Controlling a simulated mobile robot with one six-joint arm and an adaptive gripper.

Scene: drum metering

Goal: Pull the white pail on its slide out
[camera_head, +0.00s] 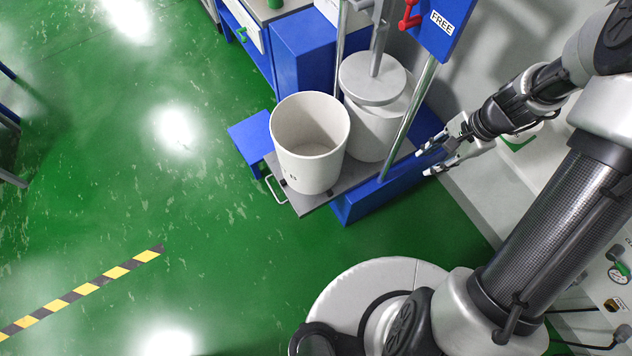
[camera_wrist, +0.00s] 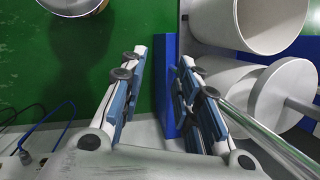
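The white pail (camera_head: 312,165) is open at the top and looks empty. A small light handle (camera_head: 274,190) sits at the plate's front left edge. My gripper (camera_head: 436,160) is right of the pail, beyond the steel post, and apart from pail and handle. In the wrist view my gripper (camera_wrist: 164,60) is open with nothing held; the blue frame (camera_wrist: 164,90) shows behind the gap. The pail (camera_wrist: 235,25) shows at upper right there; the handle is not clearly visible.
A second white drum (camera_head: 372,130) under a grey round plate (camera_head: 373,78) stands behind the pail. Steel posts (camera_head: 408,118) flank it, with a blue panel marked FREE (camera_head: 441,22) above. A blue step (camera_head: 252,140) is left of the pail. The green floor in front is clear.

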